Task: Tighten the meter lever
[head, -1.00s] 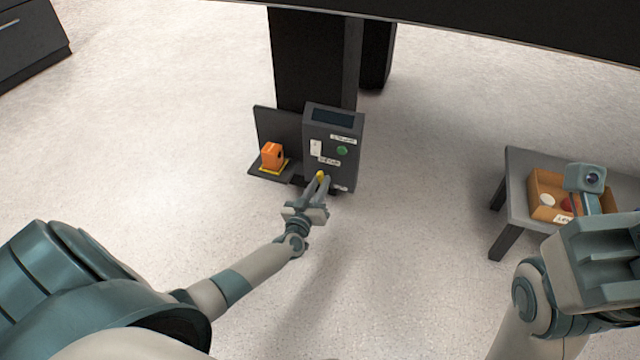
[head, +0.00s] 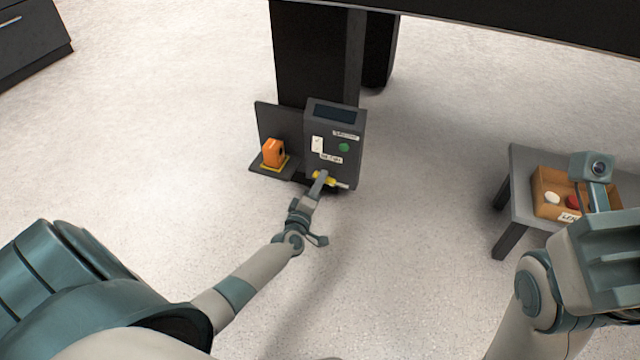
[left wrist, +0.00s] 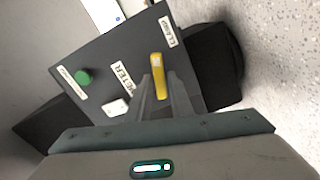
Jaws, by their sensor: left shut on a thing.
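The meter lever (head: 331,182) is a yellow handle low on the front of a dark grey meter box (head: 351,165). In the head view it lies nearly sideways, partly hidden by my left gripper (head: 322,177). My left gripper is shut on the lever, with its wrist turned. In the left wrist view, the yellow lever (left wrist: 158,72) shows between the two fingers (left wrist: 160,88) against the box face. The lever's pivot is not clearly visible. My right arm is at the right edge; its fingertips cannot be made out.
The box face has a green button (head: 344,147), a white switch (head: 317,144), several labels and a dark screen (head: 334,113). An orange block (head: 273,152) sits left on a dark ledge. A grey side table (head: 520,185) holds an orange-brown tray (head: 541,207). Floor around is clear.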

